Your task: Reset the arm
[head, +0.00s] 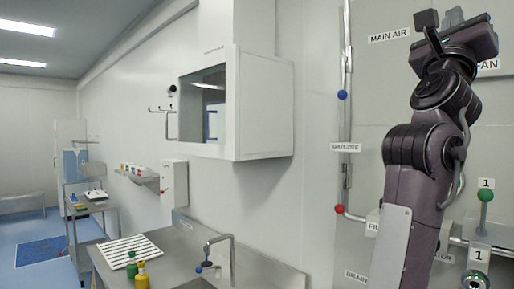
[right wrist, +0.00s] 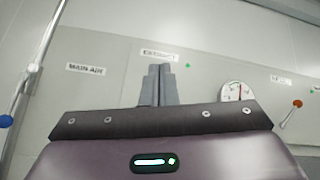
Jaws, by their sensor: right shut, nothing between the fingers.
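My right arm (head: 412,200) rises along the right side of the head view, in front of the labelled wall panel. Its wrist is bent at the top, near the "MAIN AIR" label (head: 388,35). In the right wrist view my right gripper (right wrist: 160,70) has its two grey fingers together, with nothing between them. The fingers are in the air in front of the wall panel, just below a label (right wrist: 159,54) too blurred to read surely. My left gripper is not in view.
A wall pipe with a blue knob (head: 342,94) and a red knob (head: 339,209) runs beside my arm. A green-knobbed lever (head: 486,195) stands at right. A white wall cabinet (head: 265,105) hangs over a steel sink counter (head: 180,245). A gauge (right wrist: 237,92) is on the panel.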

